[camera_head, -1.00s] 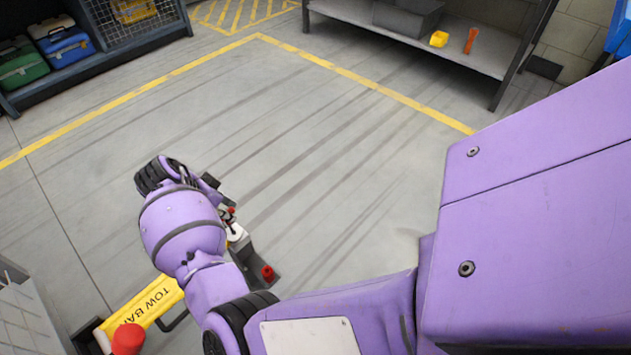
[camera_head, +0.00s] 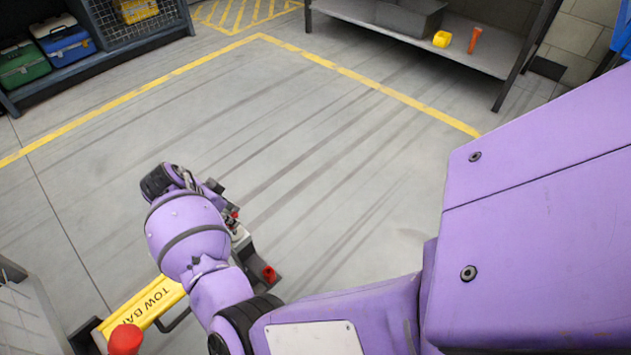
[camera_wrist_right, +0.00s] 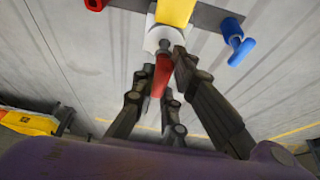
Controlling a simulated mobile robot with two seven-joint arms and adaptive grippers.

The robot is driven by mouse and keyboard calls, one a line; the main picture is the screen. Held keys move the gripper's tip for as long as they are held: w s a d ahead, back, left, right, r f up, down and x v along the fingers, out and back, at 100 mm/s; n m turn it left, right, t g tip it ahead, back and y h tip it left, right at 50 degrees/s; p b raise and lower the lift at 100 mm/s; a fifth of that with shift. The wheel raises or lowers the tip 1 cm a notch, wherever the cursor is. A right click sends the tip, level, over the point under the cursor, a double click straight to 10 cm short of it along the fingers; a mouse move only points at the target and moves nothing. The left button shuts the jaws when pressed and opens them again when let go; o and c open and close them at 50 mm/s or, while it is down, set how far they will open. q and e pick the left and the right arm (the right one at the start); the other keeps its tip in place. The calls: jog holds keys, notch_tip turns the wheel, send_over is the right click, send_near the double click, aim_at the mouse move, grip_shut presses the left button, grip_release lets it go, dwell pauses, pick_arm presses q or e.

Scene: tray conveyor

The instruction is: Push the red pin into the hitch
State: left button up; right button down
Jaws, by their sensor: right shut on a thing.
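The red pin (camera_wrist_right: 161,76) is between the fingers of my right gripper (camera_wrist_right: 165,75) in the right wrist view, and the gripper is shut on it. A grey metal tip at the pin's far end meets a white end piece (camera_wrist_right: 165,38) below a yellow part. I cannot tell how deep the pin sits. The grey hitch plate (camera_wrist_right: 208,17) lies behind. In the head view my right gripper (camera_head: 228,208) is mostly hidden by my purple wrist, and the hitch shows as a dark grey block (camera_head: 258,258). My left gripper is not in view.
A yellow tow bar (camera_head: 155,302) lies at lower left, with a red knob (camera_head: 126,339) nearby. The hitch carries a red fitting (camera_head: 269,273) and a blue fitting (camera_wrist_right: 237,45). Shelves (camera_head: 440,35) stand at the back; the floor between is clear.

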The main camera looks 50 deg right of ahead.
jog(key=shift+f+b, duration=0.5)
jog(key=shift+f, duration=0.7)
jog(key=c, duration=1.7)
grip_release()
jog(key=shift+r, duration=0.1)
jog(key=v, duration=1.2)
